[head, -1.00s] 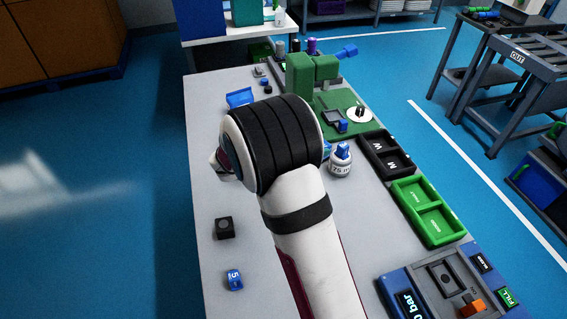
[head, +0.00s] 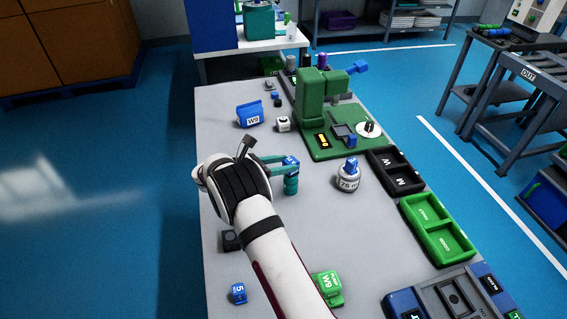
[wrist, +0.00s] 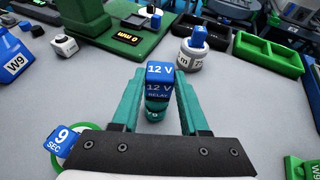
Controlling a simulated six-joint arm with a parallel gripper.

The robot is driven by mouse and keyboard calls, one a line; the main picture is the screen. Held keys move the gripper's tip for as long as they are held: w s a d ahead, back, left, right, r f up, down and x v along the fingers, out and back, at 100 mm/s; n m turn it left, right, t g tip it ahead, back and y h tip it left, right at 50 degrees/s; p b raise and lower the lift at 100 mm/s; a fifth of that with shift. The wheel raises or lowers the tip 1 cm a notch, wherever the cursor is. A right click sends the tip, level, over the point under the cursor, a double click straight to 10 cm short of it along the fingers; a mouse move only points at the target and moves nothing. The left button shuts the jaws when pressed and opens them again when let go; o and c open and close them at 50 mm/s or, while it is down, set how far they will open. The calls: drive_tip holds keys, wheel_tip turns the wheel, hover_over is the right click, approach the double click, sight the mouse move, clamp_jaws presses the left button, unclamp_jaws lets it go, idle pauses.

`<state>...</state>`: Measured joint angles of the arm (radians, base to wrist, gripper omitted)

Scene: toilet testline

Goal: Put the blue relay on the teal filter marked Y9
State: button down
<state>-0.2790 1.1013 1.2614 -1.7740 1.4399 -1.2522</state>
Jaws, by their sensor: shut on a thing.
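The blue relay (wrist: 158,80), lettered 12 V RELAY, is upright between the teal fingers of my gripper (wrist: 157,92), which is shut on it. In the head view the relay (head: 290,160) shows as a small blue top between the fingers (head: 283,165). Directly below it stands a teal cylinder (head: 291,185), which looks like the teal filter; it also shows in the wrist view (wrist: 154,115), partly hidden by the relay. Its marking is too small to read surely. I cannot tell whether the relay rests on it or is just above.
A blue W9 bin (head: 250,114) and white cube (head: 283,124) lie behind. A grey weight (head: 348,181) with a blue piece on top stands right.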

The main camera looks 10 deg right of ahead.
drive_tip(key=shift+c, duration=2.1)
unclamp_jaws()
drive_tip(key=v, duration=1.2)
drive_tip(key=s+d+r+m+g+y, duration=0.35)
drive_tip(key=s+m, duration=0.45)
drive_tip(key=s, duration=0.3)
drive_tip(key=s+d+r+m+g+y, duration=0.4)
drive_tip(key=s+m, duration=0.4)
drive_tip(key=s, duration=0.4)
drive_tip(key=s+a+m+t+y, duration=0.1)
drive_tip(key=s+a+m+y, duration=0.2)
drive_tip(key=s+m, duration=0.3)
drive_tip(key=s+a+m+t+y, duration=0.1)
drive_tip(key=s+a+m+y, duration=0.2)
drive_tip(key=s+m, duration=0.3)
drive_tip(key=s, duration=0.4)
drive_tip(key=shift+f+y, duration=0.35)
drive_tip(key=shift+f, duration=0.05)
